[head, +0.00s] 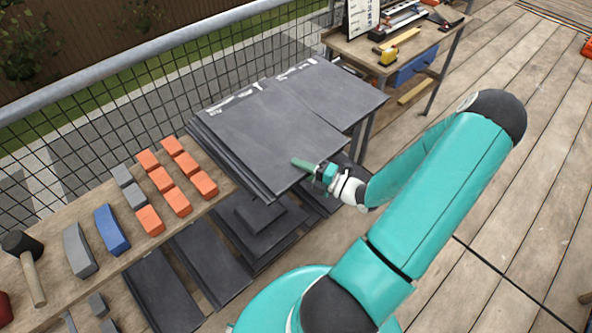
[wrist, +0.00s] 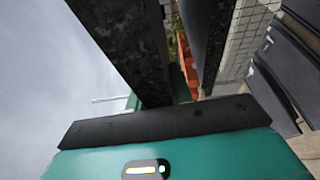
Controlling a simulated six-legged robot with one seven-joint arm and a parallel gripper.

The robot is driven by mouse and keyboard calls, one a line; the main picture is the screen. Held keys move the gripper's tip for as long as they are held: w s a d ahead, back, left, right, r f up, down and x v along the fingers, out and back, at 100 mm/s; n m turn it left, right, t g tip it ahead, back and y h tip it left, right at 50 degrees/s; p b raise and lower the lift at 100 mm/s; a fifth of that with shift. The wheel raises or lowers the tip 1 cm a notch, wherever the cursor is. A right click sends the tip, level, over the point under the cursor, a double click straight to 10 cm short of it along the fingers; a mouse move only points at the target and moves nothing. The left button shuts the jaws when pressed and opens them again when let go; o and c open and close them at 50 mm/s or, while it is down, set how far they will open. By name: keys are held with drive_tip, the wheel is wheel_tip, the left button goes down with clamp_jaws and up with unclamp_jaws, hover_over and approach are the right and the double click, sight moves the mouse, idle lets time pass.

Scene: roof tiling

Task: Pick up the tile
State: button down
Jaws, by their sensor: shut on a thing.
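Dark grey flat tiles lie in a stack on the bench. The near top tile (head: 270,130) has its right front edge at my gripper (head: 303,164). A green finger of my gripper lies over the top face of this tile near that edge; the lower finger is hidden beneath it. My gripper is shut on the tile. In the wrist view two long dark bars run up from the teal gripper body (wrist: 180,155), and I cannot tell clearly which is finger and which is tile edge.
A second grey tile (head: 335,92) lies beside it at the back right. Orange blocks (head: 162,180), a blue block (head: 112,230) and a mallet (head: 30,268) are on the wooden bench to the left. More dark tiles (head: 210,262) lie below. A tool table (head: 400,45) stands behind; open decking is right.

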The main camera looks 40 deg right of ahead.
drive_tip(key=s+r, duration=0.2)
drive_tip(key=r, duration=0.1)
drive_tip(key=shift+s+r, duration=0.25)
drive_tip(key=shift+s, duration=0.1)
drive_tip(key=s+r, duration=0.4)
drive_tip(key=s, duration=0.5)
drive_tip(key=shift+s+a+r, duration=0.2)
drive_tip(key=shift+a, duration=0.05)
drive_tip(key=c, duration=1.9)
unclamp_jaws()
clamp_jaws()
